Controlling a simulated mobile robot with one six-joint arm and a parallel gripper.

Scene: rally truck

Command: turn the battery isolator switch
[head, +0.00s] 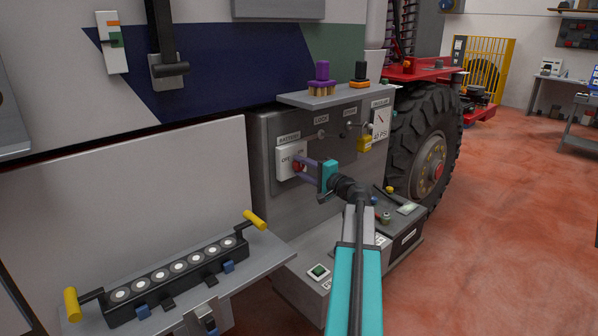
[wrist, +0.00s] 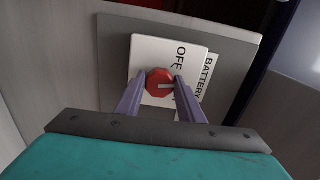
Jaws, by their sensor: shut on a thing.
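The battery isolator switch is a red knob (wrist: 159,80) on a white plate (wrist: 143,54) marked OFF and BATTERY. In the head view the white plate (head: 284,163) is on the grey panel on the truck's side, under a BATTERY label. My gripper (wrist: 160,88) has its two purple fingers on either side of the red knob and is shut on it. A pale line on the knob points sideways in the wrist view. In the head view my gripper (head: 299,168) reaches the plate from the right, and its fingers partly hide the knob. The second word on the plate is partly hidden by a finger.
Above the panel is a shelf (head: 330,97) with purple and orange parts. A light bar with yellow handles (head: 171,276) lies on a ledge at lower left. Open red floor is at right.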

